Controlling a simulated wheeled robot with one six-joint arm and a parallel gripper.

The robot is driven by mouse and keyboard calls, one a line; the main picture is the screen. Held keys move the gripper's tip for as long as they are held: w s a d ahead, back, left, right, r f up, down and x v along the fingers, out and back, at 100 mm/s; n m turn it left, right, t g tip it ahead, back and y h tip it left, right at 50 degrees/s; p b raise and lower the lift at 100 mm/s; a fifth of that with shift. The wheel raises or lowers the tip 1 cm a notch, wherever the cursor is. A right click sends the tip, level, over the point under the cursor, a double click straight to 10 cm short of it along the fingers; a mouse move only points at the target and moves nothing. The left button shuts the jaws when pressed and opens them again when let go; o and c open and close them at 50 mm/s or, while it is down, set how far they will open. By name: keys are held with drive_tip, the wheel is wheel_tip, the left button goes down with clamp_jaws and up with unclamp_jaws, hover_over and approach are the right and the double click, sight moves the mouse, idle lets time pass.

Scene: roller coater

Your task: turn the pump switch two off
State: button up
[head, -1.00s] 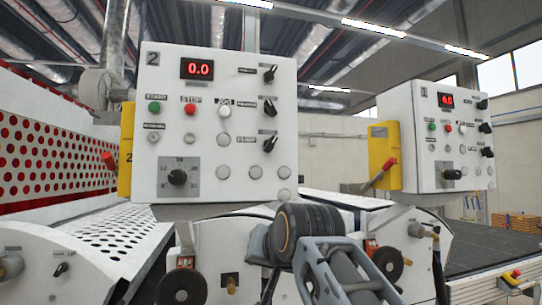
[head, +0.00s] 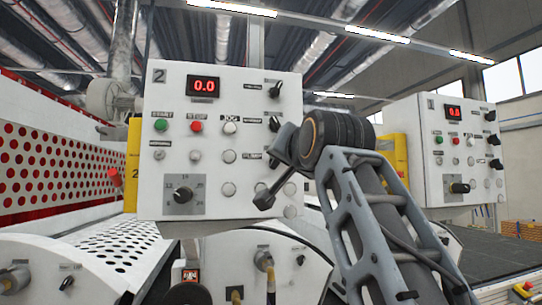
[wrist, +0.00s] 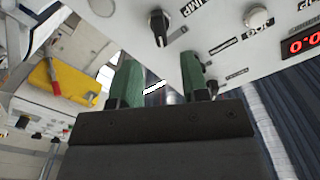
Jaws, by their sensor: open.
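The pump switch on panel two is a black rotary knob (head: 274,160), lowest in the right column of the white panel (head: 170,90) marked 2, close beside my arm. In the upside-down wrist view the same knob (wrist: 158,25) stands beside its partly cut-off PUMP label (wrist: 192,6), its handle nearly upright in the picture. My gripper (wrist: 160,58) shows two green fingers, apart, with nothing between them. The fingertips lie just below the knob in that view, not around it. In the head view I cannot clearly make out the fingers.
Two more black knobs sit above the pump switch, the middle one (head: 273,124) and the top one (head: 275,90). Panel one (head: 425,140) stands to the right, behind my arm. A yellow holder with a red handle (wrist: 62,85) shows left in the wrist view.

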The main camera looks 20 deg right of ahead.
sight(277, 166)
drive_tip(key=p+x, duration=0.2)
drive_tip(key=x, duration=0.5)
drive_tip(key=shift+w, duration=0.4)
clamp_jaws()
